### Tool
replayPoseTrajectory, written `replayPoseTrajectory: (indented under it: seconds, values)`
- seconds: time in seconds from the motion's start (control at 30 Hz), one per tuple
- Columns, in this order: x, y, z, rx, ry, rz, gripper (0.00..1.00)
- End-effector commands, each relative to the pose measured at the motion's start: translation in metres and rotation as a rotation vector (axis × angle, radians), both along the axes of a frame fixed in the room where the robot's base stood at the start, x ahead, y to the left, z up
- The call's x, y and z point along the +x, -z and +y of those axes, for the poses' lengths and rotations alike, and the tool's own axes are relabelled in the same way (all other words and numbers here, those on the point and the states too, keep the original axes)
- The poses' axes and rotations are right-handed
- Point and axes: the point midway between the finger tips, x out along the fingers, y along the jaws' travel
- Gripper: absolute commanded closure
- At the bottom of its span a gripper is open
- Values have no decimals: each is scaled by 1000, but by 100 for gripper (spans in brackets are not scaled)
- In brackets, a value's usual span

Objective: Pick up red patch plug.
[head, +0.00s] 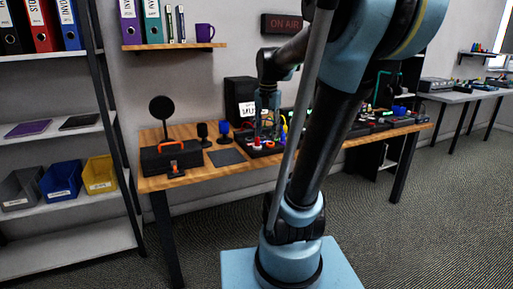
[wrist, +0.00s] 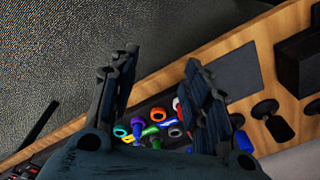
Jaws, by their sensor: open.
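My gripper (wrist: 160,58) is open, its two dark fingers spread wide with nothing between the tips. In the wrist view several coloured plugs show beyond and between the fingers, near the right finger's base. A red and white piece (wrist: 177,104) shows close beside the right finger, partly hidden by it; I cannot tell if it is the red patch plug.
The wooden desk (head: 215,174) also carries a black toolbox with an orange handle (head: 172,158), a flat dark pad (head: 226,156) and a black box (head: 240,97). The pad also shows in the wrist view (wrist: 233,74). A shelf rack (head: 65,130) stands left.

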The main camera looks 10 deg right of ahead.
Motion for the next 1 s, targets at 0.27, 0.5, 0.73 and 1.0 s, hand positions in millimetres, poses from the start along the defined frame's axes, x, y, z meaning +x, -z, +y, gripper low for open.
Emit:
replayPoseTrajectory:
  seconds: [0.27,0.5,0.73,1.0]
  values:
    - [81,-36,-1,15,204,37,56]
    - [149,-53,-2,24,378,68,56]
    - [191,-58,-3,25,487,88,56]
    - [199,-43,-3,25,512,92,56]
